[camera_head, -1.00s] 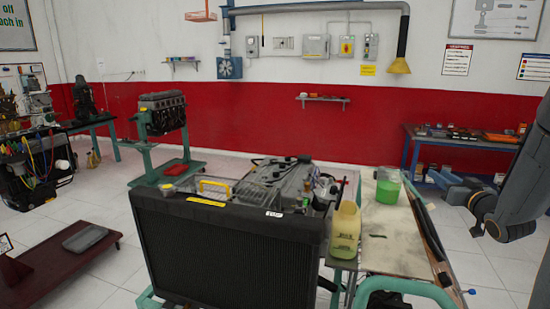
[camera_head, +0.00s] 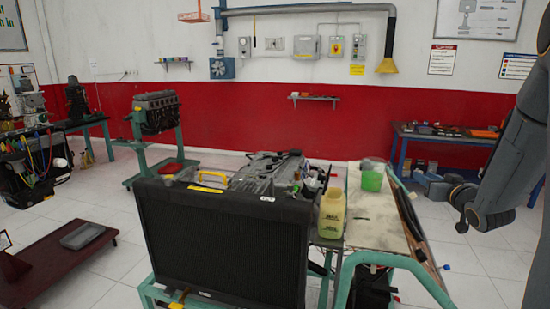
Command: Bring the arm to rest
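My arm (camera_head: 510,160) stands at the right edge of the head view, dark grey and bent, with its lower joint hanging over the floor at the right. It is apart from the engine trainer and its side board. My gripper is not clearly visible in this view, so its fingers and whatever they may hold cannot be seen.
An engine trainer with a black radiator (camera_head: 225,240) stands in front. A blue-legged table (camera_head: 465,142) is behind at right. Tiled floor is clear right of the trainer.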

